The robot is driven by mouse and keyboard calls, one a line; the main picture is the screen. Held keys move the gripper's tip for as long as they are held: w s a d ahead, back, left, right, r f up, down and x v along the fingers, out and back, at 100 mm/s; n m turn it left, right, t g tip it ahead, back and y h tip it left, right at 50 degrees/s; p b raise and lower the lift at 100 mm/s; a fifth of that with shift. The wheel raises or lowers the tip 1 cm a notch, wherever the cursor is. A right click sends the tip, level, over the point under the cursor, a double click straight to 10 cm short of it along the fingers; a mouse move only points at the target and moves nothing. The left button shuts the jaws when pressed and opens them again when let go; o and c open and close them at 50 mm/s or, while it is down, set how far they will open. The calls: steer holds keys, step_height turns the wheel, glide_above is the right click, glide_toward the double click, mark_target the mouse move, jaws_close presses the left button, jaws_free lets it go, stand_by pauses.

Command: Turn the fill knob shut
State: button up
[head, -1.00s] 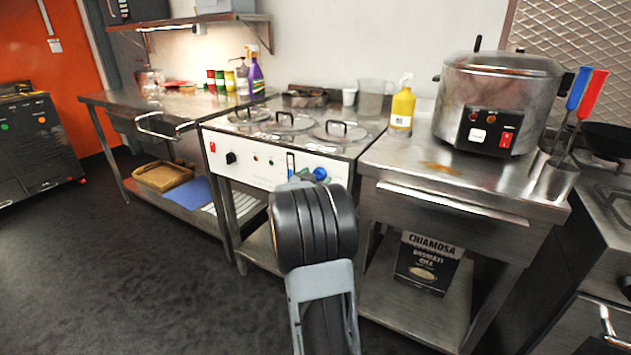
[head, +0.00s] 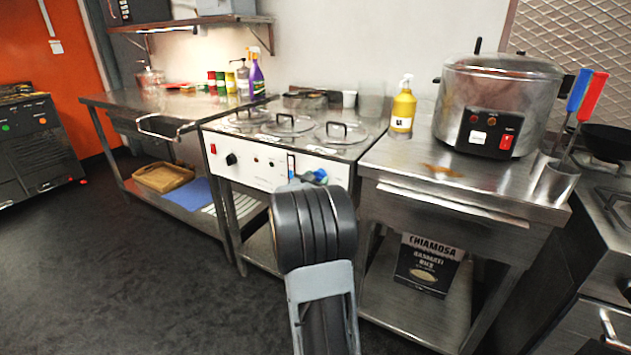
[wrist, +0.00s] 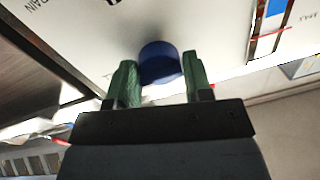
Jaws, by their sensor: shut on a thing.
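The blue fill knob (head: 320,175) is on the right of the bain-marie's white front panel (head: 260,170). In the wrist view the round blue knob (wrist: 160,62) sits between the green fingers of my gripper (wrist: 160,72), which is shut on it. The right finger touches the knob's side; the left finger lies close along the other side. In the head view my own arm hides most of the gripper and part of the panel. I see no clear mark on the knob that tells its angle.
A black knob (head: 231,159) and a red switch (head: 213,148) are on the panel's left. Lidded wells (head: 285,124) are on top. A steel table (head: 450,185) with a yellow bottle (head: 403,110) stands close on the right.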

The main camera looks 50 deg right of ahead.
steer(key=shift+s+p, duration=0.1)
steer(key=shift+p, duration=0.25)
steer(key=n+p, duration=0.4)
steer(key=p, duration=0.1)
steer(key=n+p, duration=0.4)
steer(key=p, duration=0.2)
steer(key=n+g+p, duration=0.1)
steer(key=n+p, duration=0.3)
steer(key=p, duration=0.1)
steer(key=shift+s+d+r+y, duration=0.1)
steer(key=shift+s+r+y, duration=0.05)
steer(key=shift+r+y, duration=0.15)
steer(key=shift+n+p, duration=1.95)
steer(key=shift+n, duration=0.35)
steer(key=o, duration=0.9)
steer(key=shift+f, duration=0.1)
